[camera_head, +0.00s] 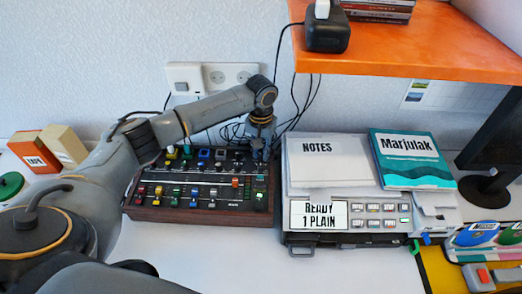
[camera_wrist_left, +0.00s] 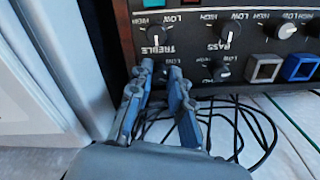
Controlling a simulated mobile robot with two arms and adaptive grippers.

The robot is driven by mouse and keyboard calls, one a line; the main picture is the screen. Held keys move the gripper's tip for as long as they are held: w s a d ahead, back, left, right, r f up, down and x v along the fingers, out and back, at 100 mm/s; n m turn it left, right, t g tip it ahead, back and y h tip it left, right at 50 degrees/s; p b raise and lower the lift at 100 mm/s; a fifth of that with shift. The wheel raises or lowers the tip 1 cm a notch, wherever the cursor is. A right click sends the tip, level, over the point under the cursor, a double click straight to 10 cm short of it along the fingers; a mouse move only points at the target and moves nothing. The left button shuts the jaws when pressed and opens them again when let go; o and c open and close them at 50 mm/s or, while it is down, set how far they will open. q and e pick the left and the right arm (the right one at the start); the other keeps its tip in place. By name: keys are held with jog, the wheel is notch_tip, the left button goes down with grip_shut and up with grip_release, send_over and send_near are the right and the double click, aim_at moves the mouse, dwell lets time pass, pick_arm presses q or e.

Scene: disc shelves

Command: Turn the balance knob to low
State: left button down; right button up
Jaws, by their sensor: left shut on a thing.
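The mixer (camera_head: 200,214) is a dark panel with a wooden front, coloured sliders and knobs. It lies on the white table in the head view. My left gripper (camera_head: 258,154) reaches down to its back right corner. In the left wrist view the panel is upside down, with the TREBLE knob (camera_wrist_left: 155,36) and BASS knob (camera_wrist_left: 228,34) readable. My left gripper (camera_wrist_left: 161,71) is shut on a small dark knob (camera_wrist_left: 160,73) below TREBLE. The fingers hide much of this knob, and I cannot read its name. Another LOW-HIGH knob (camera_wrist_left: 222,73) sits beside it. My right gripper is not in view.
A printer-like device (camera_head: 345,240) with a NOTES pad (camera_head: 325,155) and Marjulak book (camera_head: 405,158) stands close right of the mixer. An orange shelf (camera_head: 420,50) overhangs the back right. Black cables (camera_wrist_left: 240,120) lie behind the mixer. Clear white table lies in front.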

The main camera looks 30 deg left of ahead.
aim_at(261, 154)
pick_arm(q)
jog(key=shift+r+p, duration=0.15)
jog(key=shift+p, duration=0.25)
jog(key=n+p, duration=0.4)
jog(key=p, duration=0.3)
jog(key=shift+r, duration=0.1)
jog(key=shift+f+n+p, duration=0.2)
jog(key=shift+n+p, duration=0.8)
jog(key=shift+p, duration=0.1)
jog(key=c, duration=1.2)
grip_release()
jog(key=shift+r, duration=0.15)
notch_tip(261, 154, up, 12)
jog(key=shift+f, duration=0.2)
